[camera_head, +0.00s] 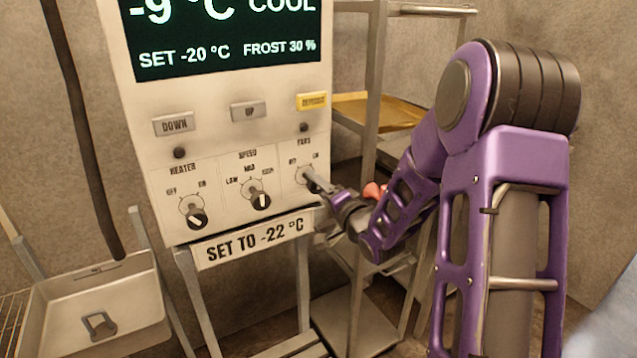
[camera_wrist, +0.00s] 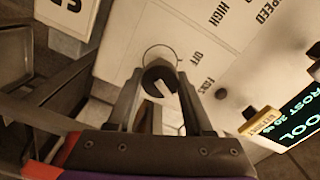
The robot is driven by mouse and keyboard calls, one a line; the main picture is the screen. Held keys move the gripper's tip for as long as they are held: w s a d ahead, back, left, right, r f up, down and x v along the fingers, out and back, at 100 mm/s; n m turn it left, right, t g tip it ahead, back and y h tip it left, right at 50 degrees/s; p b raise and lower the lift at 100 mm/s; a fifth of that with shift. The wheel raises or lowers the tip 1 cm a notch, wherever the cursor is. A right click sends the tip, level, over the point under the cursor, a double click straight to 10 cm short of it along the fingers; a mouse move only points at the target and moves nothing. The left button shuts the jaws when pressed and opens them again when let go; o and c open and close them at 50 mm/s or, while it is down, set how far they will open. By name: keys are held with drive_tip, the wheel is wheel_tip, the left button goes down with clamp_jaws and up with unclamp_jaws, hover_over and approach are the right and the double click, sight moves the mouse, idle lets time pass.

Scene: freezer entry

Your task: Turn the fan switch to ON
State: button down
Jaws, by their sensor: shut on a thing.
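The fan switch is a dark round knob (camera_wrist: 155,77) with a pale pointer mark, on the white control panel (camera_head: 225,135). It is under the FANS label at the panel's lower right. My gripper (camera_head: 313,180) comes in from the right, and its fingers cover most of the knob in the head view. In the wrist view my gripper (camera_wrist: 160,82) has one finger on each side of the knob and is shut on it. The OFF label (camera_wrist: 195,56) shows beside the knob. The ON label (camera_head: 315,155) shows above right in the head view. The exact pointer setting is hard to tell.
The heater knob (camera_head: 193,212) and speed knob (camera_head: 258,195) sit left of the fan switch. DOWN (camera_head: 174,124), UP (camera_head: 248,111) and a yellow button (camera_head: 311,101) are above. A sign (camera_head: 253,240) hangs below. A metal rack (camera_head: 375,60) stands behind my arm; a sink (camera_head: 95,310) is lower left.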

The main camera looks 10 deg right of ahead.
drive_tip(key=shift+r+m, duration=0.1)
drive_tip(key=shift+m, duration=0.5)
drive_tip(key=shift+c, duration=1.5)
unclamp_jaws()
drive_tip(key=shift+s, duration=0.1)
